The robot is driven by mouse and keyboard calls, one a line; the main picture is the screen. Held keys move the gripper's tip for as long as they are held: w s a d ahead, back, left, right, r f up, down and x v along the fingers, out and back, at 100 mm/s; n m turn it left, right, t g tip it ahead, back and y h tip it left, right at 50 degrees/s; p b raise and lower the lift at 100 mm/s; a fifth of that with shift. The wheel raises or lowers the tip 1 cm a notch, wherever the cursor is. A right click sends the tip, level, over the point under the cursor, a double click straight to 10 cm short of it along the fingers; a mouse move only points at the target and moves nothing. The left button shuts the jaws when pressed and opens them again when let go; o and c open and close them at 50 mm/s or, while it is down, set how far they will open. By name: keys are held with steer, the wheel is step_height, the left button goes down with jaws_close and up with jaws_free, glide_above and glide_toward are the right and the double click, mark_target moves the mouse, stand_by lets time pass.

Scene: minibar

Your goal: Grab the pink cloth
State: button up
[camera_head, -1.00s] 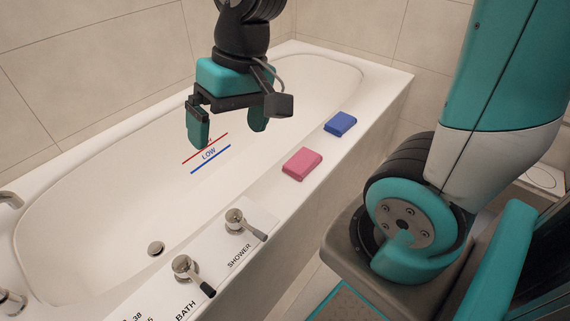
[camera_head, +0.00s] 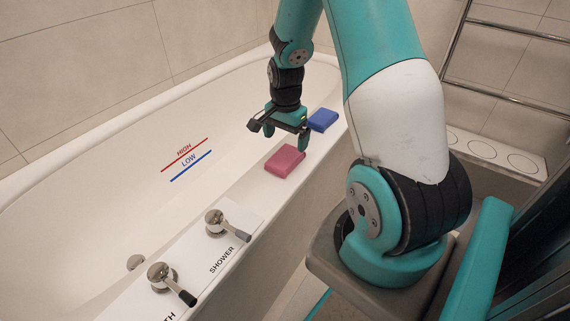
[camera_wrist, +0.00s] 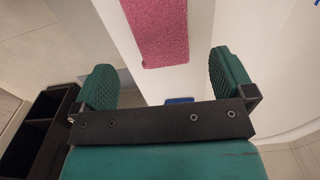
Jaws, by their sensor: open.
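The pink cloth (camera_head: 285,161) is a folded block lying flat on the white rim of the bathtub in the head view. In the wrist view the pink cloth (camera_wrist: 158,32) shows at the top, beyond the fingers and roughly between them. My gripper (camera_head: 287,138) is above the rim, close to the far end of the cloth. In the wrist view its two teal fingers (camera_wrist: 165,82) are wide apart with nothing between them. The gap between the fingertips and the cloth is hard to judge.
A blue cloth (camera_head: 322,119) lies on the rim just beyond the pink one, close to my gripper. Shower and bath levers (camera_head: 226,224) stand on the rim nearer the camera. The tub (camera_head: 120,190) is empty. A dark shelf unit (camera_wrist: 40,135) shows at left in the wrist view.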

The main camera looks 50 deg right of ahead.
mark_target(285, 156)
steer(key=f+b, duration=0.2)
steer(key=f, duration=0.5)
steer(key=shift+a, duration=0.2)
steer(key=c, duration=0.9)
